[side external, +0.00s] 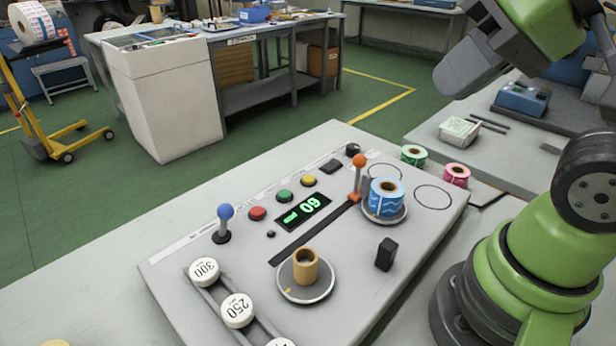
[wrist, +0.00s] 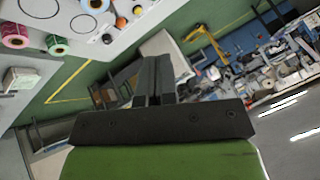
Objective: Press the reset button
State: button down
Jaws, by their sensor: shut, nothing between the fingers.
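The control panel (side external: 350,258) is a light grey slab with a row of round buttons: red (side external: 258,213), green (side external: 284,196) and yellow (side external: 309,181). The labels beside them are too small to read, so I cannot tell which is reset. My gripper (wrist: 153,68) is shut and empty in the wrist view, its dark fingers pointing away from the panel toward the room. In the side view, my arm is raised at the upper right, well clear of the panel. Part of the panel (wrist: 125,38) shows at the wrist view's upper left.
A blue-topped lever (side external: 224,222) and an orange-topped lever (side external: 359,175) stand up from the panel. A blue label roll (side external: 386,198) and a cardboard core (side external: 305,267) sit on round plates. Air above the buttons is clear.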

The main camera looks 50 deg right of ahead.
jog(key=w+m, duration=0.5)
jog(key=w, duration=0.2)
jog(key=m+t+h, duration=0.1)
jog(key=m+h, duration=0.3)
jog(key=m, duration=1.7)
send_over(307, 180)
notch_tip(307, 180, down, 14)
jog(key=shift+w+f+m+h, duration=0.1)
jog(key=shift+f+m+h, duration=0.2)
jog(key=shift+h, duration=0.2)
jog(key=shift+t, duration=0.3)
jog(key=shift+f, duration=4.4)
jog(key=shift+f, duration=0.15)
jog(key=shift+f, duration=0.25)
